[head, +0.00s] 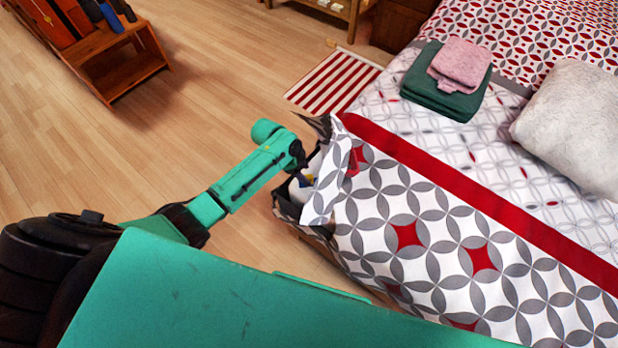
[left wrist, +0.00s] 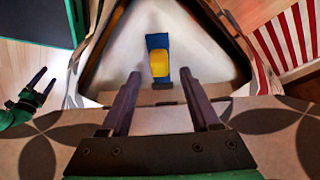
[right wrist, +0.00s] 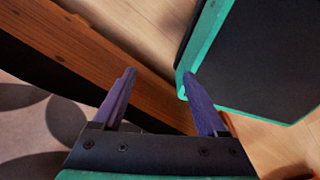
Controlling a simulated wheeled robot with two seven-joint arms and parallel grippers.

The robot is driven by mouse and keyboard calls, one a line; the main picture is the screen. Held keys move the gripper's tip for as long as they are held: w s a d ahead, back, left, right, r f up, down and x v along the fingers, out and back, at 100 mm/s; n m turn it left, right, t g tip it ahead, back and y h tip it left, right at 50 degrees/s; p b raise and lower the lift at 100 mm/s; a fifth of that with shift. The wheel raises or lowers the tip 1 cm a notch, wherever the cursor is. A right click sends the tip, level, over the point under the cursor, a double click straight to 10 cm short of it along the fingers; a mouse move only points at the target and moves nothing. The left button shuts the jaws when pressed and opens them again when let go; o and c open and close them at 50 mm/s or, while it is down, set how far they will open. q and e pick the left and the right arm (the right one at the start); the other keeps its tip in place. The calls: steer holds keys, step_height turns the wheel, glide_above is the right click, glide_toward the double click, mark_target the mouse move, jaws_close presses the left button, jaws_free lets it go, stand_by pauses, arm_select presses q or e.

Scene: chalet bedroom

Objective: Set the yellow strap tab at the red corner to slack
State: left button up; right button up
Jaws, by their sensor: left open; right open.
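The yellow strap tab (left wrist: 159,64) sits on a blue plate (left wrist: 157,41) against a white surface, inside a gap under the lifted bedding corner. More of the blue shows above the tab than below it. In the head view a small yellow bit (head: 309,178) shows in the same gap. My left gripper (left wrist: 159,74) is open, its fingers pointing at the tab, one to each side in the picture; I see no contact. In the head view its fingers are mostly hidden at the corner. My right gripper (right wrist: 159,73) is open and empty beside the wooden bed frame (right wrist: 95,60).
The patterned bedspread (head: 430,215) with a red band hangs around the corner and the left gripper. Folded green towels (head: 440,105) and a pillow (head: 572,125) lie on the bed. A striped rug (head: 325,84) lies beyond the corner.

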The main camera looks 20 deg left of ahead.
mark_target(309, 176)
arm_select(q)
steer(key=x, duration=0.3)
steer(key=shift+d+f+b, duration=0.1)
steer(key=shift+f+b, duration=0.2)
steer(key=shift+f, duration=0.05)
jaws_close()
stand_by(1.1)
